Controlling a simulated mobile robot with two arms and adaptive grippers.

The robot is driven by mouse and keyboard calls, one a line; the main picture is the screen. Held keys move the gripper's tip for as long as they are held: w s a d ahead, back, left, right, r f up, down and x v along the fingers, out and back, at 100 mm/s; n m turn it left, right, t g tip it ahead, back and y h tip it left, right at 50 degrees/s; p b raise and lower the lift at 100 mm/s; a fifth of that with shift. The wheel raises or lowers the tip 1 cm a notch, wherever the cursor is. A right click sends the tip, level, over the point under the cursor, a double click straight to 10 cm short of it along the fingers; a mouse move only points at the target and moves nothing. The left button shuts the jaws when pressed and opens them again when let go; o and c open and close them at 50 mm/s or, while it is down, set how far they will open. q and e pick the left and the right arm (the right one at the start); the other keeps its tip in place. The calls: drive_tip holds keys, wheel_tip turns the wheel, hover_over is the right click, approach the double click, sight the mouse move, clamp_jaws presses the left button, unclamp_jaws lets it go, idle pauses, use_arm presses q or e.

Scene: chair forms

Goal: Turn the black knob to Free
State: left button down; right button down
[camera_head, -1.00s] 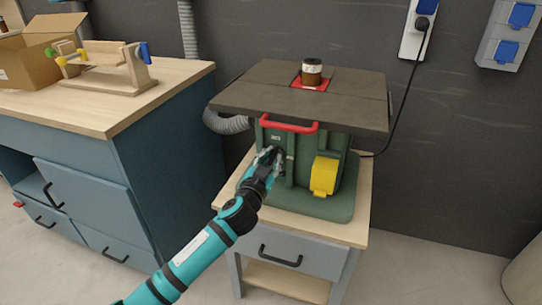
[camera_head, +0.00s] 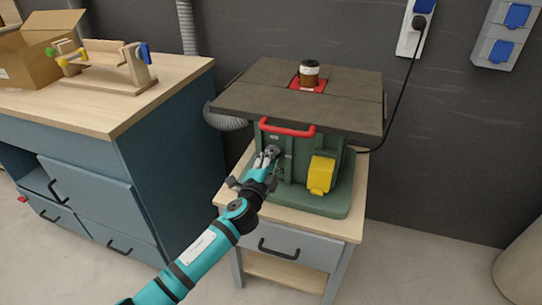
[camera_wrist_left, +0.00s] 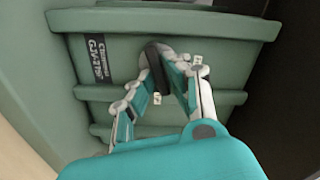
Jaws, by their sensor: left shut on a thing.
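The black knob (camera_wrist_left: 154,62) is on the front of the green machine body (camera_head: 300,160), below the red handle (camera_head: 288,129). In the left wrist view it is a dark elongated grip, tilted in the picture, with small white letter labels on the panel near it. My left gripper (camera_head: 267,157) reaches the panel from the lower left. In the left wrist view its two fingers (camera_wrist_left: 165,80) stand on either side of the knob and are shut on it. The fingers partly cover the knob, and I cannot clearly read the labels. My right gripper is not in view.
The machine stands on a wooden-topped cabinet (camera_head: 315,224). A yellow box-shaped part (camera_head: 321,175) juts from its front, right of the knob. The dark machine top (camera_head: 260,95) overhangs the panel. A blue workbench (camera_head: 165,150) stands to the left.

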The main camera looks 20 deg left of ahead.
use_arm(q)
drive_tip(key=shift+f+m+p, duration=0.15)
drive_tip(key=shift+m+p, duration=0.35)
drive_tip(key=shift+m, duration=1.4)
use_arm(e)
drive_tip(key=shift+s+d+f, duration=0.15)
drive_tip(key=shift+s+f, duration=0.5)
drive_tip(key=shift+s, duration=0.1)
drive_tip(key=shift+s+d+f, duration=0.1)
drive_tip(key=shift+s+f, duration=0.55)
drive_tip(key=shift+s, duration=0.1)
use_arm(q)
drive_tip(key=c, duration=1.3)
unclamp_jaws()
drive_tip(key=shift+d, duration=0.1)
drive_tip(key=shift+c, duration=0.2)
drive_tip(key=s, duration=1.2)
drive_tip(key=shift+a, duration=0.25)
